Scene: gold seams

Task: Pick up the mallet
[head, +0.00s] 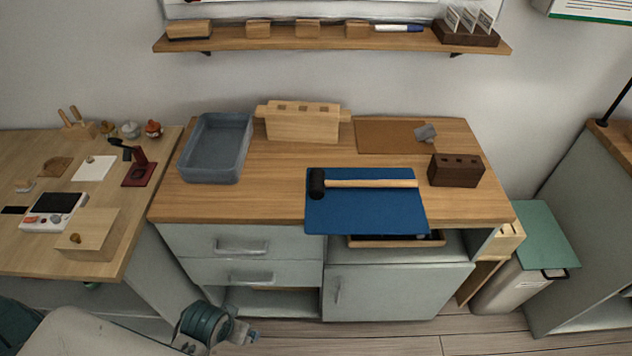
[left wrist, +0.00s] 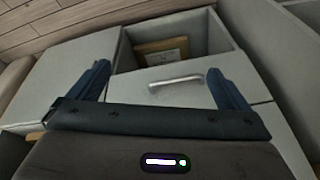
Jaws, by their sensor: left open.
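The mallet (head: 372,183) has a black head and a light wooden handle. In the head view it lies on the blue mat (head: 365,211), head at the left and handle pointing right. The mat overhangs the front edge of the wooden worktop. In the left wrist view my left gripper (left wrist: 158,84) is open, its two dark blue fingers apart with nothing between them. It faces grey cabinet fronts with a drawer handle (left wrist: 177,84). The mallet does not show in that view. My right gripper is not in view.
On the worktop are a grey-blue tray (head: 212,179), a wooden block holder (head: 302,124), a brown mat (head: 389,137) with a grey piece, and a dark block (head: 456,170). Bare worktop lies left of the mat.

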